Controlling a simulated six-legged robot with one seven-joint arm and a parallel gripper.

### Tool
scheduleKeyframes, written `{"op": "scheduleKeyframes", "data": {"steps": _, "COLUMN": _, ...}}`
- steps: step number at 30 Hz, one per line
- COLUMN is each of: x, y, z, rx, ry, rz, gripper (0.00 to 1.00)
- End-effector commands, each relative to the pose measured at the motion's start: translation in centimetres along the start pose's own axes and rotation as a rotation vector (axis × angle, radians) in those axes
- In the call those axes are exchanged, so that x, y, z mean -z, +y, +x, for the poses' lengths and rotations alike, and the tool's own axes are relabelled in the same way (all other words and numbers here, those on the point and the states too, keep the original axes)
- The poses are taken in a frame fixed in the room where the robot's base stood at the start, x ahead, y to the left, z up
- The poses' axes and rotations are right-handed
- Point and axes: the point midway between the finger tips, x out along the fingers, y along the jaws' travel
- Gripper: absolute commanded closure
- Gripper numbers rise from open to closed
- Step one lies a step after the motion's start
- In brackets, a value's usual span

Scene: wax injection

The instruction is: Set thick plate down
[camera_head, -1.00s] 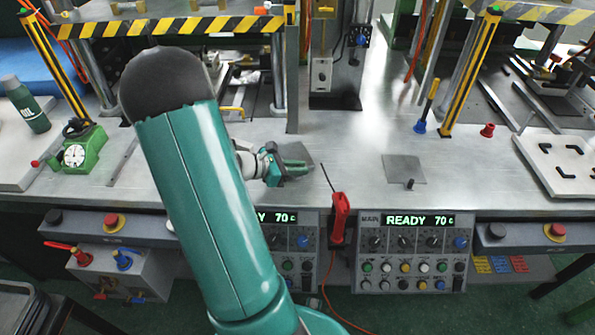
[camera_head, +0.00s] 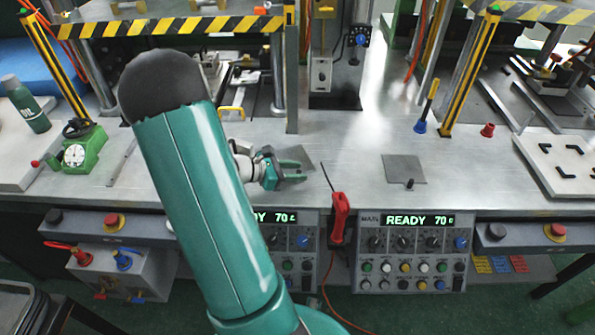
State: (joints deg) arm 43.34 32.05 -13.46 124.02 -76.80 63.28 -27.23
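My gripper (camera_head: 302,171) is over the steel table, left of the red-handled tool. Its two fingers point right and stand apart, with a gap between them. A small grey plate (camera_head: 303,153) lies on the table just behind the fingers, partly hidden by them; I cannot tell whether they touch. A second flat grey plate (camera_head: 404,168) lies on the table further right, with a small dark knob (camera_head: 409,184) at its front edge. I cannot judge from this view which plate is thicker.
A red-handled tool (camera_head: 340,215) stands at the table's front edge. Striped press frames (camera_head: 170,27) stand behind. The table between the two plates is clear.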

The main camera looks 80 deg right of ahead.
Motion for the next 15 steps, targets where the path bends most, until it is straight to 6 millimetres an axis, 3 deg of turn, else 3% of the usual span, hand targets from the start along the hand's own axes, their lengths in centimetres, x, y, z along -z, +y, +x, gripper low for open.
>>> {"op": "scheduleKeyframes", "data": {"steps": 9, "x": 0.0, "y": 0.1, "z": -6.8, "rx": -0.006, "ry": 0.001, "rz": 0.001, "gripper": 0.64}}
{"op": "scheduleKeyframes", "data": {"steps": 15, "x": 0.0, "y": 0.1, "z": -10.0, "rx": -0.004, "ry": 0.001, "rz": 0.001, "gripper": 0.64}}
